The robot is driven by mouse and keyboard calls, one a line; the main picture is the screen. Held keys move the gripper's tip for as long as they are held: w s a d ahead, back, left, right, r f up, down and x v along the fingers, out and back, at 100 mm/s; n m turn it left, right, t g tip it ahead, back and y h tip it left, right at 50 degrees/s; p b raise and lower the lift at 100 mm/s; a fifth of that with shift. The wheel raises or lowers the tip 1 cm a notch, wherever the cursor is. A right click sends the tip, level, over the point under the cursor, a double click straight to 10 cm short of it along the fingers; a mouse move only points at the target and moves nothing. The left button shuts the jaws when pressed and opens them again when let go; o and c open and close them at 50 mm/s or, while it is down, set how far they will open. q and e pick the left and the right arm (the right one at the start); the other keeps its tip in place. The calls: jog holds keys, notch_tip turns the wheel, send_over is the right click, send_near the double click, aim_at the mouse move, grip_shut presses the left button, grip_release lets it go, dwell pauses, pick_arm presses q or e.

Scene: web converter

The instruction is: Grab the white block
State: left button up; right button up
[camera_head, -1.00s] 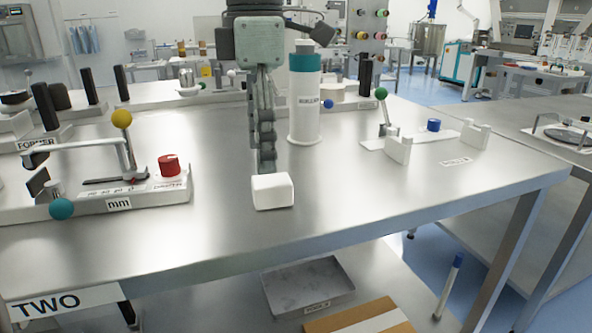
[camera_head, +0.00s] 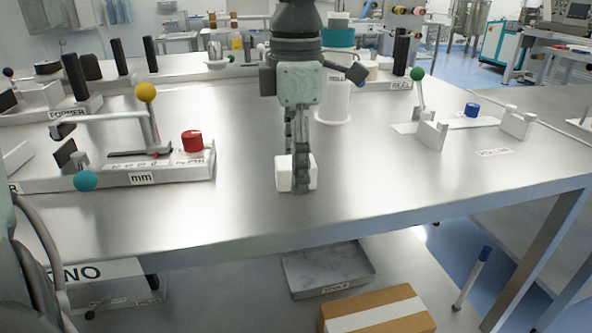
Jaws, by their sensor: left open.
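The white block (camera_head: 283,174) sits on the metal table near its front edge, in the middle of the head view. My left gripper (camera_head: 299,184) points down right at the block, and its fingers cover part of the block's middle and right side. The gripper is open. Whether the fingers touch the block or have it between them cannot be told from this view. My right gripper is not in view.
White brackets (camera_head: 432,136) stand at right. The tabletop (camera_head: 370,190) right of the block is clear.

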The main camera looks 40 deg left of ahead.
pick_arm(q)
jog(key=c, duration=1.3)
jog(key=shift+r, duration=0.15)
